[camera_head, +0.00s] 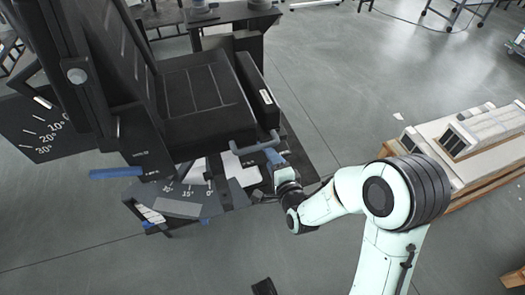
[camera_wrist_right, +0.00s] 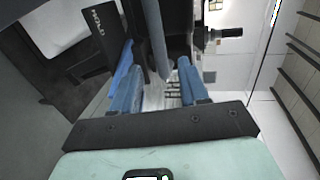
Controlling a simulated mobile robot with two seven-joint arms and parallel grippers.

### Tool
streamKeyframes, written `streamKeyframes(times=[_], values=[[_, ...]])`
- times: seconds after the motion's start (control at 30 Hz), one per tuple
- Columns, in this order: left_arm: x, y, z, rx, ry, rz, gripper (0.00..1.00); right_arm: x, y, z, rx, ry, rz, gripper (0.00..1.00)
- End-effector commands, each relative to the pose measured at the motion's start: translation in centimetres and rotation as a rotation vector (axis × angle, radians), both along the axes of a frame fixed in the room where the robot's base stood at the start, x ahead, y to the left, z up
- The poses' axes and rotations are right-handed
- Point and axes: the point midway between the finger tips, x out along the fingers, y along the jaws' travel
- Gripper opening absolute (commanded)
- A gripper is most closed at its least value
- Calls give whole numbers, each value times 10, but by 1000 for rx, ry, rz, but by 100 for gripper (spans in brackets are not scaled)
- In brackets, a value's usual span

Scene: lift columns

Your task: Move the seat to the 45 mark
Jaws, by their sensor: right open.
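The black seat (camera_head: 205,100) has a padded cushion, and its tall backrest (camera_head: 105,60) rises at the left. Below the cushion, a grey angle scale (camera_head: 185,207) shows 30°, 15° and 0; I cannot make out a 45 mark or where a pointer stands. A grey bar handle (camera_head: 256,147) sticks out at the seat's front right corner. My right gripper (camera_head: 272,158) is at this handle with its blue fingers open. In the right wrist view, the grey bar (camera_wrist_right: 155,40) passes between the open fingers (camera_wrist_right: 156,68); contact is unclear. My left gripper is not in view.
A second dark scale (camera_head: 40,135) with 10°, 20° and 30° marks stands beside the backrest. A blue lever (camera_head: 115,173) juts out at the seat's left.

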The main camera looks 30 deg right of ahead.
Motion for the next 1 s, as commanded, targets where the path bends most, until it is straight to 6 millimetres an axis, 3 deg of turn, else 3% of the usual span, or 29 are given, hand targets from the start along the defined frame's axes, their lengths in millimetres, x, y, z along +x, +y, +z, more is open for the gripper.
streamKeyframes(times=[0.07, 0.5, 0.9, 0.93, 1.0], values=[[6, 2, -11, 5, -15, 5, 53, 4, -1, -5, 4, -2, 1, 44], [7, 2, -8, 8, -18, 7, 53, 70, -14, -15, 1, 1, 2, 44], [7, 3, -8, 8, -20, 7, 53, 79, -16, -17, 2, 1, 1, 44], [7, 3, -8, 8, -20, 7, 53, 79, -16, -17, 2, 1, 1, 41], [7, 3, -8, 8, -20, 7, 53, 78, -16, -17, 2, 1, 1, 18]])
